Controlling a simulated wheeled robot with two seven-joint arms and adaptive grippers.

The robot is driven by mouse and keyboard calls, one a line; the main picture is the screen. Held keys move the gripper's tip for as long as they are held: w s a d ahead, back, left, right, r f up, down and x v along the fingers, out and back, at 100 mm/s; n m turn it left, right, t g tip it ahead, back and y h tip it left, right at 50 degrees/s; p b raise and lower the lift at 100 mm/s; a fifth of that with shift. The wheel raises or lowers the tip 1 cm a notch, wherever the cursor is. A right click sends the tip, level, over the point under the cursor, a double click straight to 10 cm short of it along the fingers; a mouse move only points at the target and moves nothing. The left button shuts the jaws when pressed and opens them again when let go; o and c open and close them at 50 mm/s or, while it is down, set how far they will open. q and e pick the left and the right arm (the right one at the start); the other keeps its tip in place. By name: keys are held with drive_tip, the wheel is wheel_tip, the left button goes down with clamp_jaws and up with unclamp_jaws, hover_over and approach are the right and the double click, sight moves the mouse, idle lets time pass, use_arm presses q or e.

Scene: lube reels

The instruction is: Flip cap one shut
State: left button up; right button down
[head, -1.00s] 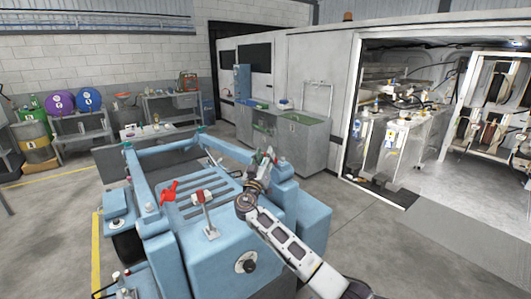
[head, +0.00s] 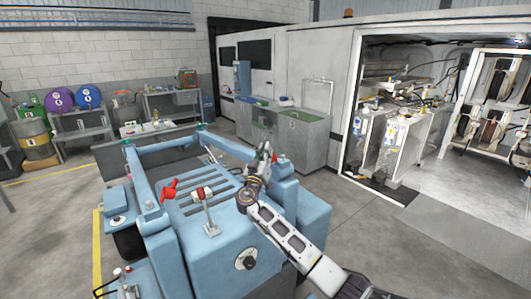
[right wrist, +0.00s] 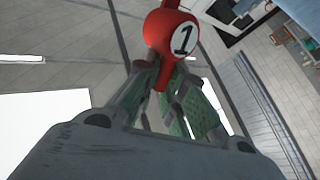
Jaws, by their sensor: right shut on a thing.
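Cap one is a red rounded cap with a white disc marked "1" (right wrist: 172,35) in the right wrist view. My right gripper (right wrist: 172,80) is shut on its narrower lower part, with the green-grey finger pads on either side of it. In the head view my right gripper (head: 266,152) is over the right side of the blue machine (head: 215,250). The cap is too small there to read. Whether the cap touches its seat cannot be told. My left gripper is not in view.
On the blue machine's top stand a red lever (head: 170,188) and a red-and-white handle on a post (head: 203,193). A blue rail frame (head: 165,148) rises at its far side. A grey cabinet (head: 302,140) stands behind. The floor to the right is clear.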

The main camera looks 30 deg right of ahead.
drive_tip(key=shift+g+b, duration=0.3)
drive_tip(key=shift+w+d+r+m+g+b, duration=0.1)
drive_tip(key=shift+d+r+m+g+b, duration=0.25)
drive_tip(key=shift+m+b, duration=0.3)
drive_tip(key=shift+d+r+m+g+y, duration=0.3)
drive_tip(key=shift+d+m+g+y, duration=0.35)
drive_tip(key=shift+g+y, duration=0.1)
drive_tip(key=shift+w+d+r+m+g+y, duration=0.15)
drive_tip(key=shift+d+r+m+g+y, duration=0.15)
drive_tip(key=shift+d+m+g+y, duration=0.2)
drive_tip(key=shift+w+d+r+m+g+y, duration=0.1)
drive_tip(key=shift+d+m+g+y, duration=0.35)
drive_tip(key=shift+d, duration=0.2)
drive_tip(key=c, duration=1.5)
unclamp_jaws()
